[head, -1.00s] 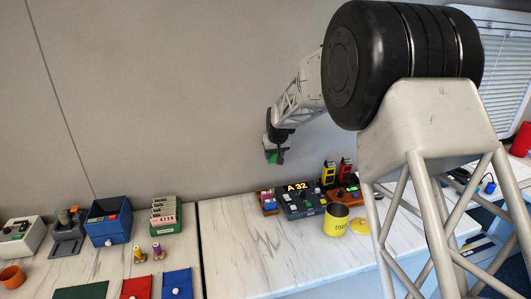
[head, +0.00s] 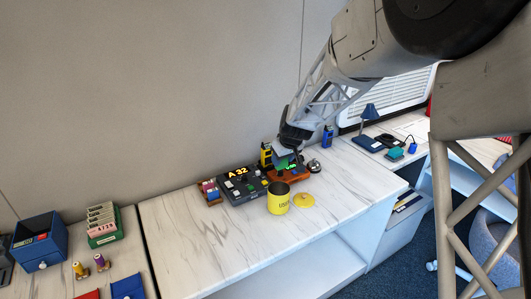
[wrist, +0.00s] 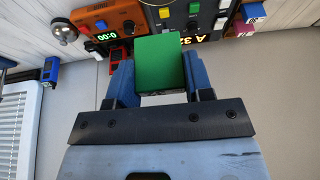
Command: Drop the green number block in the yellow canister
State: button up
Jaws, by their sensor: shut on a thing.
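The green number block (wrist: 160,64) is clamped between the two blue fingers of my gripper (wrist: 160,82) in the wrist view; no number shows on the face I see. In the head view my gripper (head: 290,150) holds the green block above the orange timer box, behind and slightly right of the canister. The yellow canister (head: 279,203) stands upright on the marble counter with its top open. Its round yellow lid (head: 303,201) lies on the counter to its right. The canister does not show clearly in the wrist view.
A dark console with an "A 32" display (head: 243,187) stands left of the canister. The orange timer box (head: 291,176) and a yellow handheld device (head: 266,154) are behind it. A silver bell (head: 314,166) sits at the right. The counter's left part (head: 190,235) is clear.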

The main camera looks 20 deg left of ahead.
jog(key=shift+s+d, duration=0.2)
jog(key=shift+d, duration=0.45)
jog(key=shift+f, duration=0.15)
jog(key=shift+f, duration=2.9)
jog(key=o, duration=1)
jog(key=shift+r, duration=0.15)
